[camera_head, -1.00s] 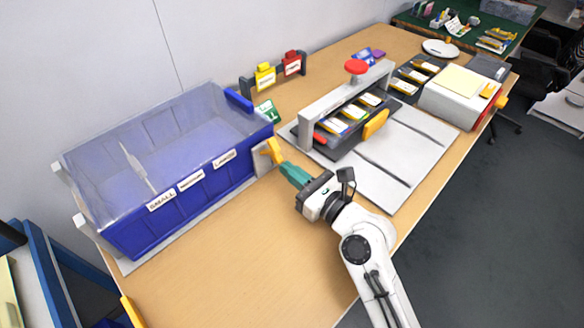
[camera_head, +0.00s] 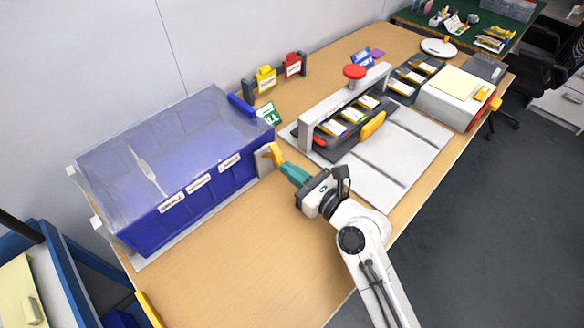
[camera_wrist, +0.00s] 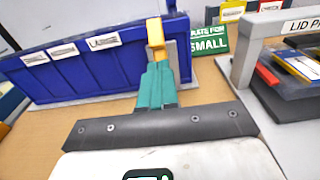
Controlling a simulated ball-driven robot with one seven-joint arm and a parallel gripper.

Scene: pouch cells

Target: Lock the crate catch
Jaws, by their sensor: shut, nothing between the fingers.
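The crate (camera_head: 190,208) is a blue bin with a clear lid, at the left of the table. A yellow catch lever (camera_head: 272,152) stands upright on a pale bracket at its right end; in the wrist view the lever (camera_wrist: 155,32) is straight ahead of my fingers. My gripper (camera_head: 285,168) has teal fingers closed together, with nothing between them. Its tips (camera_wrist: 158,68) are at the lower part of the lever; whether they touch it I cannot tell. The lever's foot is partly hidden behind the fingers.
A grey press frame with a red knob (camera_head: 354,72) stands right of my gripper, with pouch cells in a tray under it. A green sign (camera_head: 268,113) lies behind the catch. Yellow and red tags (camera_head: 292,66) hang at the back. The front table area (camera_head: 235,255) is clear.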

